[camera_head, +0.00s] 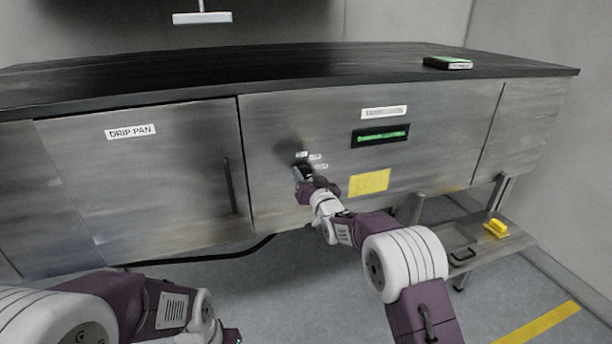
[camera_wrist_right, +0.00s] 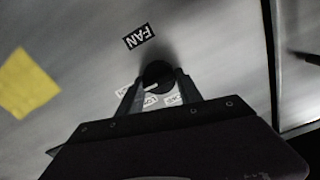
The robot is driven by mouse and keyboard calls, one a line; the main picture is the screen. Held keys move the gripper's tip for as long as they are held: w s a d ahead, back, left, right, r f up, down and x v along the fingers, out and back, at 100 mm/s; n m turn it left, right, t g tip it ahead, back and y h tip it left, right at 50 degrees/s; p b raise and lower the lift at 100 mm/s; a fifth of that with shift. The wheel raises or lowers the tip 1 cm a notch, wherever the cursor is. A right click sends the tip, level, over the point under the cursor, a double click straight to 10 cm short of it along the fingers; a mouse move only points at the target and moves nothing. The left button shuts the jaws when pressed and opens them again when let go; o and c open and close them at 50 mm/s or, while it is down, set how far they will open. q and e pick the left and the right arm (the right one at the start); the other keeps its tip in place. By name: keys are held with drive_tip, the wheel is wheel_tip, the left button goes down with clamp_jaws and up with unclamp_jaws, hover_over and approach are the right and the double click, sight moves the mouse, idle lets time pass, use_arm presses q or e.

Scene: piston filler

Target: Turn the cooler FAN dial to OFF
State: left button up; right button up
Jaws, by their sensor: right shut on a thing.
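The cooler FAN dial (camera_wrist_right: 158,76) is a round black knob on the grey metal front panel. In the right wrist view a FAN label (camera_wrist_right: 139,36) and small white position labels (camera_wrist_right: 150,100) surround it, partly covered by the gripper. My right gripper (camera_wrist_right: 160,90) has its two fingers closed around the dial, one on each side. In the head view my right gripper (camera_head: 303,172) is against the panel and hides most of the dial. I cannot read which position the dial points to. My left gripper (camera_head: 232,335) is low at the bottom, partly seen, far from the panel.
A green display (camera_head: 381,136) and a yellow note (camera_head: 369,182) are right of the dial. A DRIP PAN door (camera_head: 140,180) with a vertical handle is on the left. A low shelf (camera_head: 470,250) holds a yellow object (camera_head: 496,228). A green-and-white box (camera_head: 447,63) lies on the dark countertop.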

drive_tip(key=shift+f+n+b, duration=0.2)
drive_tip(key=shift+n+b, duration=0.4)
drive_tip(key=shift+b, duration=0.35)
drive_tip(key=n+b, duration=0.9)
drive_tip(key=b, duration=0.1)
drive_tip(key=shift+s+a+f+n, duration=0.1)
drive_tip(key=shift+a+n, duration=0.1)
drive_tip(key=shift+n, duration=0.2)
drive_tip(key=shift+n+b, duration=2.5)
drive_tip(key=shift+n, duration=0.9)
drive_tip(key=o, duration=1.4)
drive_tip(key=shift+c, duration=0.2)
drive_tip(key=shift+a, duration=0.1)
drive_tip(key=shift+s, duration=0.1)
